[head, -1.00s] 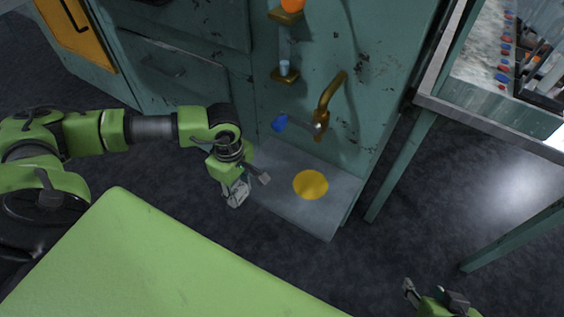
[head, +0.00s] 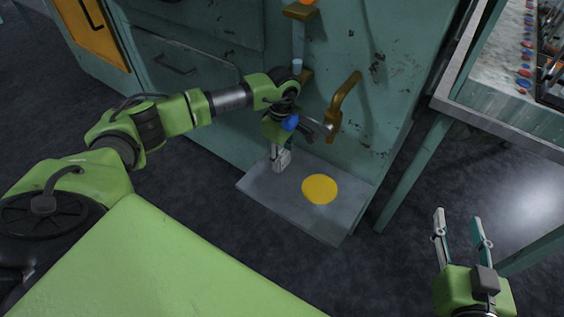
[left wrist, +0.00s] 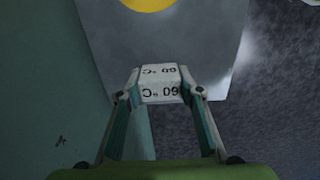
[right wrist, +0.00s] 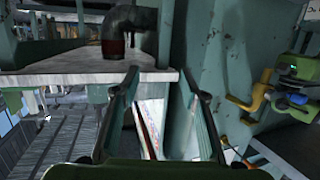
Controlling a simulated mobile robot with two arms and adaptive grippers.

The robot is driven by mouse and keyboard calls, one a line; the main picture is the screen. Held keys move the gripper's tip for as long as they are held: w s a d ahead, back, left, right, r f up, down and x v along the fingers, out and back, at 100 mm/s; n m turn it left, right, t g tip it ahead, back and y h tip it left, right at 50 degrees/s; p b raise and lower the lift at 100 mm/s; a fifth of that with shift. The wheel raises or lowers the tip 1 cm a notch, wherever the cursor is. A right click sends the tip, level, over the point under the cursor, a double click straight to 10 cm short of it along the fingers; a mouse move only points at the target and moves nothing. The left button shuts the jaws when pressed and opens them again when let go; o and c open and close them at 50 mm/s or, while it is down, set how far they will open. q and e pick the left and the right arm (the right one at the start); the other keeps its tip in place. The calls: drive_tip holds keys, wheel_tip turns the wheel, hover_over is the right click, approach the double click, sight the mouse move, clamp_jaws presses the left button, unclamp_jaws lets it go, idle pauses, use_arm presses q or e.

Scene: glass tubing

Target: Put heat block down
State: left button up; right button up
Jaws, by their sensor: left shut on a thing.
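The heat block (left wrist: 159,88) is a small white block marked "60 °C". In the left wrist view it sits between both fingertips of my left gripper (left wrist: 163,94), which is shut on it. In the head view my left gripper (head: 281,158) points down over the back left part of a grey plate (head: 335,222) with a yellow disc (head: 320,189). The block is small there, left of the disc; its height above the plate is hard to tell. My right gripper (head: 462,230) is open and empty at the lower right, and its parted fingers show in the right wrist view (right wrist: 160,85).
A brass bracket (head: 300,12) is higher up. A table (head: 490,125) with small items stands at the right.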

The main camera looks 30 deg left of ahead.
use_arm(q)
drive_tip(key=shift+f, duration=0.85)
use_arm(e)
drive_tip(key=r, duration=0.1)
drive_tip(key=r+t, duration=0.1)
drive_tip(key=r, duration=0.1)
drive_tip(key=shift+w+a+r+t, duration=0.1)
drive_tip(key=shift+w+a+t, duration=0.2)
drive_tip(key=shift+w, duration=0.05)
use_arm(q)
drive_tip(key=shift+f, duration=0.1)
use_arm(e)
drive_tip(key=shift+r, duration=0.1)
use_arm(q)
drive_tip(key=shift+f, duration=0.1)
drive_tip(key=o, duration=1.1)
drive_tip(key=shift+o, duration=0.2)
use_arm(e)
drive_tip(key=shift+a+r, duration=0.1)
drive_tip(key=shift+r, duration=0.2)
